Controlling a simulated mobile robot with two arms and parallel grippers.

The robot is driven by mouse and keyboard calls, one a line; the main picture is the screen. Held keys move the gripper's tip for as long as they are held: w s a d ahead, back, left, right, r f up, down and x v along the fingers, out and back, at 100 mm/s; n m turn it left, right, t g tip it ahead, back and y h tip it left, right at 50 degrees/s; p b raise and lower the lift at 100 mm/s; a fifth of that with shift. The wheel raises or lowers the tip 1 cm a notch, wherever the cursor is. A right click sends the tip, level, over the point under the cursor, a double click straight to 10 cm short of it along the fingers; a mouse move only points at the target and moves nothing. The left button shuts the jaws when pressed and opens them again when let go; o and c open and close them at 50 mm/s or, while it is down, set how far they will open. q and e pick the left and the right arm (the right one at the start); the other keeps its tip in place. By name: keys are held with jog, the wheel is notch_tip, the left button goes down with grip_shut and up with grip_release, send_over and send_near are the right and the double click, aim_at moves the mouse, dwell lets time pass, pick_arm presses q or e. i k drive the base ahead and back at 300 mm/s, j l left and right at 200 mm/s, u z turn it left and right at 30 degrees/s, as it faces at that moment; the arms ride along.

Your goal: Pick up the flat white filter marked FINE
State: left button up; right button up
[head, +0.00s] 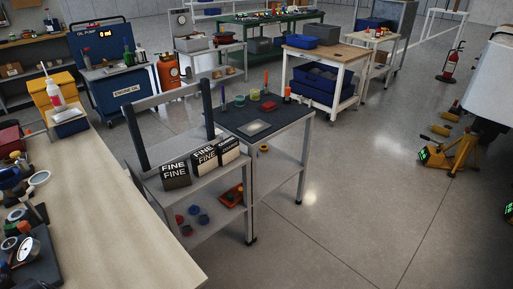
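Several box-like items with black and white faces stand in a row on the top of a grey shelf cart. The left one (175,174) and the middle one (205,159) read FINE. The lettering on the right one (229,151) is too small to read surely. A flat pale rectangular piece (254,128) lies on the dark-topped table just behind; no marking on it can be read. Neither of my grippers is in view.
The grey cart (215,192) has dark uprights (136,141) and a lower shelf with small items. The dark-topped table (284,122) adjoins it. A long wooden bench (120,215) with tools fills the left foreground. Floor (350,220) to the right is clear.

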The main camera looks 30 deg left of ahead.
aim_at(204, 159)
jog(key=i+u, duration=0.15)
jog(key=i, duration=0.55)
jog(key=i+l+u, duration=0.2)
jog(key=i, duration=0.45)
